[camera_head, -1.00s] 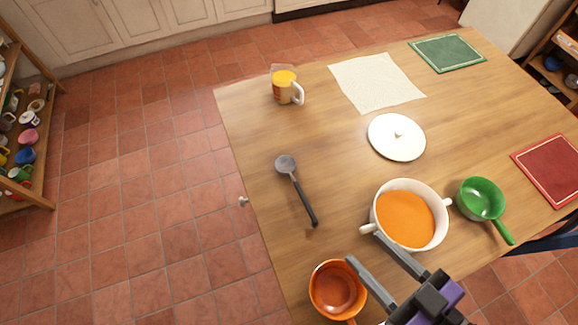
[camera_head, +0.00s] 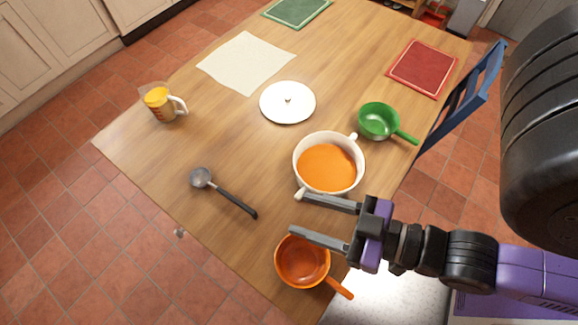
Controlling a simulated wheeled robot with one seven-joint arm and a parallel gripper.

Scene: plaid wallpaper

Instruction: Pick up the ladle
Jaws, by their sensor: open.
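The ladle (camera_head: 224,192) lies on the wooden table, with a grey round bowl at its upper left end and a dark handle running down to the right. My gripper (camera_head: 297,212) is open and empty, its two grey fingers pointing left. In the picture it is to the right of the ladle's handle end, apart from it, between the white pot and the orange pan.
A white pot (camera_head: 297,167) of orange soup and an orange pan (camera_head: 303,262) flank my gripper. A white lid (camera_head: 287,102), a measuring cup (camera_head: 160,104), a green pan (camera_head: 380,121) and a cloth (camera_head: 246,63) are farther off. Bare table surrounds the ladle.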

